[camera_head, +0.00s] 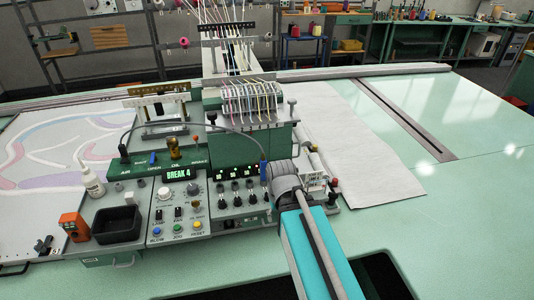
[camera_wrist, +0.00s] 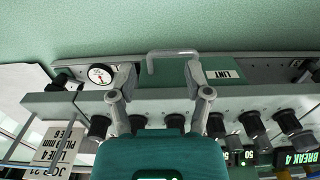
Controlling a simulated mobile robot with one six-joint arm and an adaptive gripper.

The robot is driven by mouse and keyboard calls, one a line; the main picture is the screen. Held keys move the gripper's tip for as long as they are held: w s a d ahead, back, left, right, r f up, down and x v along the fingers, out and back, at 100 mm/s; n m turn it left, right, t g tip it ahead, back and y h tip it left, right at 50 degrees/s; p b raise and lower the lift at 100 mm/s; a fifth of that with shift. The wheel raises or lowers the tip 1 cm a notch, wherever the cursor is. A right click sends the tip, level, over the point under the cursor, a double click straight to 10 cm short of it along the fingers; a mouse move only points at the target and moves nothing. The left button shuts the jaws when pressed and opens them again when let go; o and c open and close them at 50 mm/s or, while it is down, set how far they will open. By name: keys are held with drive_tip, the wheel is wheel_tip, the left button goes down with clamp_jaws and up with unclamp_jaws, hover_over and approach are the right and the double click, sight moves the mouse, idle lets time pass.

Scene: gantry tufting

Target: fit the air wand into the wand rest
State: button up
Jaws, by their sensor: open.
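In the head view a thin dark hose arches from the green box marked AIR (camera_head: 122,165) to a slim blue piece (camera_head: 263,170) beside the green tufting head; this looks like the air wand, upright. I cannot pick out the wand rest. My gripper (camera_wrist: 160,76) is open in the wrist view, with a finger on each side. A bent grey handle (camera_wrist: 172,53) on the panel marked LINT (camera_wrist: 222,75) shows between and beyond the fingertips. Whether they touch it is unclear. In the head view my wrist hides the fingers.
Black knobs (camera_wrist: 251,122) line the console edge near my fingers. The console also carries a BREAK 4 display (camera_head: 178,175), a black tray (camera_head: 117,222), a white bottle (camera_head: 91,181) and an orange device (camera_head: 74,226). White cloth (camera_head: 355,140) lies behind. The green tabletop (camera_head: 455,220) at right is clear.

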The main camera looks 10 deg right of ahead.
sight(263, 155)
drive_tip(key=w+r+p, duration=0.2)
drive_tip(key=w, duration=0.1)
drive_tip(key=w+r+p, duration=0.6)
drive_tip(key=shift+w, duration=0.15)
drive_tip(key=w+r+p, duration=0.1)
drive_tip(key=w, duration=0.1)
drive_tip(key=w+a+r+p, duration=0.1)
drive_tip(key=r, duration=0.1)
drive_tip(key=w+r+p, duration=0.1)
drive_tip(key=w+p, duration=0.1)
drive_tip(key=shift+w+a+r, duration=0.15)
drive_tip(key=shift+w+a, duration=0.2)
drive_tip(key=shift+w+d+r+p, duration=0.1)
drive_tip(key=shift+w+r+p, duration=0.25)
drive_tip(key=shift+w, duration=0.1)
drive_tip(key=shift+f, duration=0.1)
drive_tip(key=shift+f, duration=0.15)
